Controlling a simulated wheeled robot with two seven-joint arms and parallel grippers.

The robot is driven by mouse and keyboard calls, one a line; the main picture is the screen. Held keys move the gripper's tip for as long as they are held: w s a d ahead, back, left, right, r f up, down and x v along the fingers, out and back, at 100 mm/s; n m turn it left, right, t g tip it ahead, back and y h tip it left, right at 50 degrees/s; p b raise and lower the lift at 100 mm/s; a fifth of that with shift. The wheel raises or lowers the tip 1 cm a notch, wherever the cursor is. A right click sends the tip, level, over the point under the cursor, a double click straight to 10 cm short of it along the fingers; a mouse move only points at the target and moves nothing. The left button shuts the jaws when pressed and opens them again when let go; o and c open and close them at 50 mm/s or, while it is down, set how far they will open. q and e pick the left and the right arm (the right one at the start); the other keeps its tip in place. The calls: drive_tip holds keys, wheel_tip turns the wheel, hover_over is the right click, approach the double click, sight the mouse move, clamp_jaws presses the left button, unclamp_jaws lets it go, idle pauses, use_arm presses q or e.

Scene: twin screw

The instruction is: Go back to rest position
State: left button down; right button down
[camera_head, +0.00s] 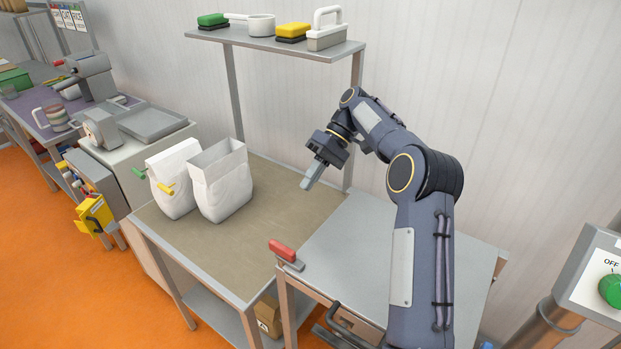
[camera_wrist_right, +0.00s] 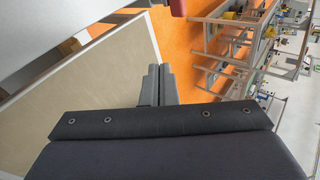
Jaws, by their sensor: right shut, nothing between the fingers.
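My right gripper (camera_head: 308,184) is shut and empty in the head view. It hangs above the right part of the tan-topped table, near the edge of the grey-topped table. In the right wrist view its two fingers (camera_wrist_right: 155,85) are together with nothing between them. My left gripper is not in view. Two white bags stand upright on the tan table (camera_head: 285,200): one bag (camera_head: 222,182) is nearer the gripper, the other bag (camera_head: 173,180) is beside it on the left. Yellow and green handles show at the left bag. The gripper is apart from both bags.
A raised shelf (camera_head: 275,43) holds brushes and a pan behind the table. A red-handled tool (camera_head: 284,254) sits at the edge of the grey table (camera_head: 345,260). A panel (camera_head: 600,285) marked OFF with a green knob is at the right. The tan table's front is clear.

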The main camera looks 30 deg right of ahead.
idle(0.3)
drive_tip(key=s+a+r+m+t+h, duration=0.1)
drive_tip(key=s+a+r+t+h, duration=0.15)
drive_tip(key=s, duration=0.45)
drive_tip(key=s+a+r+m+t+h, duration=0.1)
drive_tip(key=s+a+r, duration=0.25)
drive_tip(key=s, duration=0.25)
drive_tip(key=s+a+f+m+t+h, duration=0.1)
drive_tip(key=s+f, duration=0.3)
drive_tip(key=s, duration=0.5)
drive_tip(key=s+a+f+m+t+h, duration=0.1)
drive_tip(key=s+a+f+t, duration=0.2)
drive_tip(key=s, duration=0.6)
wheel_tip(320, 180, down, 2)
drive_tip(key=shift+a, duration=0.2)
drive_tip(key=shift+m, duration=0.3)
